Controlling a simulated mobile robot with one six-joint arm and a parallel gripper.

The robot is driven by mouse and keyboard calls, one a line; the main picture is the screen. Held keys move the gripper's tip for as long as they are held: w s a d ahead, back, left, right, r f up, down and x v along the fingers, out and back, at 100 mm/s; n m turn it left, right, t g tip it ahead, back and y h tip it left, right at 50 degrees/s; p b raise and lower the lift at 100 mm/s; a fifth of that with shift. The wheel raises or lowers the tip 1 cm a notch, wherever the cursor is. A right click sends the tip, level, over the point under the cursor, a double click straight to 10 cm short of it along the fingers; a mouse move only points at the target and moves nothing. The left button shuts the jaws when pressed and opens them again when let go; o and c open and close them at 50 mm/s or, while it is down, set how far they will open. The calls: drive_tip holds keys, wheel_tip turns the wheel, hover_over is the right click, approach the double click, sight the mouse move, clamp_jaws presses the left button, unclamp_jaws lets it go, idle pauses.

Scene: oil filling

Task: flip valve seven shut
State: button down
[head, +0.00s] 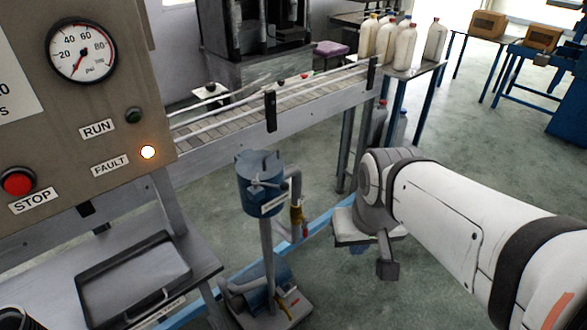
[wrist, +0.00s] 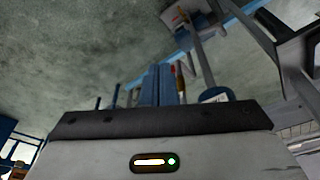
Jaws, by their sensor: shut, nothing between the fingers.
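A small valve with a brass body (head: 296,213) and a red handle (head: 305,231) sits on the pipe beside the blue pump head in the head view. No number on it is readable, so I cannot tell if it is valve seven. My gripper (head: 352,230) is right of it, apart from it, its fingers barely visible there. In the wrist view my gripper's two fingers (wrist: 158,84) are together with nothing between them. The valve's red handle (wrist: 173,70) and brass part (wrist: 180,86) show just right of the fingers, partly hidden behind them; I cannot tell the handle's angle.
The blue pump head (head: 262,182) stands on a post with a motor (head: 262,285) at its base. A control panel (head: 60,120) with a lit fault lamp (head: 148,152) fills the left. A conveyor (head: 300,100) runs behind. Open floor (head: 470,160) lies right.

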sight(306, 228)
drive_tip(key=w+d+f+n+g+y+b, duration=0.1)
drive_tip(key=w+f+y+b, duration=0.1)
drive_tip(key=w+f+b, duration=0.65)
drive_tip(key=w+d+f+n+y+b, duration=0.15)
drive_tip(key=w+f+b, duration=0.3)
drive_tip(key=w, duration=0.75)
drive_tip(key=w+d+f+n+y+b, duration=0.2)
drive_tip(key=w+f+b, duration=0.3)
drive_tip(key=w+f, duration=0.3)
drive_tip(key=w+d+f+n+y+b, duration=0.1)
drive_tip(key=w+d+f+b, duration=0.4)
drive_tip(key=w+f, duration=0.4)
wheel_tip(306, 228, down, 2)
drive_tip(key=shift+f+n+y+b, duration=0.25)
drive_tip(key=shift+n+y+b, duration=0.1)
drive_tip(key=shift+b, duration=0.45)
drive_tip(key=shift+a+f, duration=0.1)
drive_tip(key=a+f+b, duration=0.3)
drive_tip(key=a+f, duration=0.4)
drive_tip(key=a, duration=0.2)
drive_tip(key=shift+s+a+f, duration=0.15)
drive_tip(key=shift+a+f, duration=0.1)
drive_tip(key=shift+f, duration=0.15)
